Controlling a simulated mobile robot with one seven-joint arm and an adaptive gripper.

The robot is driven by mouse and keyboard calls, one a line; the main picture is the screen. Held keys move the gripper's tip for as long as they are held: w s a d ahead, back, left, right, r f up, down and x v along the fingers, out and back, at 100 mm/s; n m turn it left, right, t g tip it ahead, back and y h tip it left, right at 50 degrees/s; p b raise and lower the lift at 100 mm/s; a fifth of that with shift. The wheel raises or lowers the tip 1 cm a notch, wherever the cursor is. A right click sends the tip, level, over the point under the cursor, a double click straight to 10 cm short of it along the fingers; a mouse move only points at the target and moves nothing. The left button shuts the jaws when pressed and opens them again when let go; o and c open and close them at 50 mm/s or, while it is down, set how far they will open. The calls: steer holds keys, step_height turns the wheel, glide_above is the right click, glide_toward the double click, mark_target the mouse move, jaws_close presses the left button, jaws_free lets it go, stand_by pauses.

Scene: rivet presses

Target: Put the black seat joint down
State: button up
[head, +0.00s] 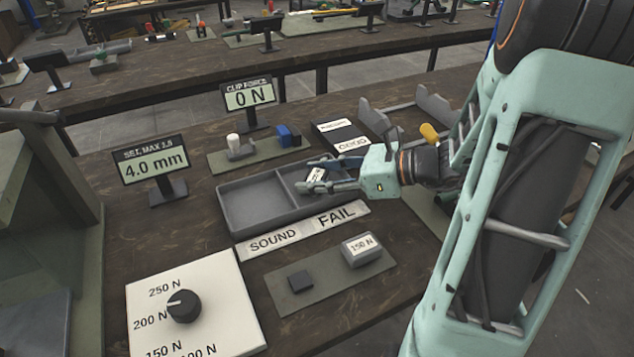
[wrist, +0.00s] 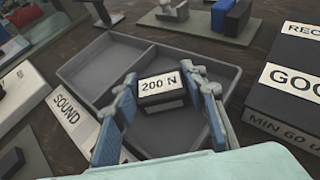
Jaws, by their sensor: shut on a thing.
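A small black block with a white label reading 200 N (wrist: 160,88), the black seat joint by its look, sits between the fingers of my gripper (wrist: 163,82). My gripper is shut on it. In the head view my gripper (head: 312,176) reaches in from the right, and the joint (head: 316,174) shows partly between its blue-grey fingers. They are over the right compartment of a grey two-part tray (head: 228,214), near its divider. The FAIL sign (head: 336,217) lies in front of that side, SOUND (head: 273,241) in front of the empty left one. I cannot tell whether the joint touches the tray floor.
A green mat with a grey 150 N block (head: 360,249) and a small black pad (head: 300,281) lies in front. A dial plate (head: 225,290) is at the lower left. Behind the tray stand a 0 N display (head: 250,94), a blue-and-white fixture pair and a black GOOD box (wrist: 280,100).

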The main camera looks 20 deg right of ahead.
steer(key=shift+f, duration=0.15)
steer(key=o, duration=1.2)
steer(key=shift+o, duration=0.2)
steer(key=shift+r, duration=0.25)
steer(key=p+v, duration=0.2)
steer(key=v, duration=1)
steer(key=shift+f, duration=0.1)
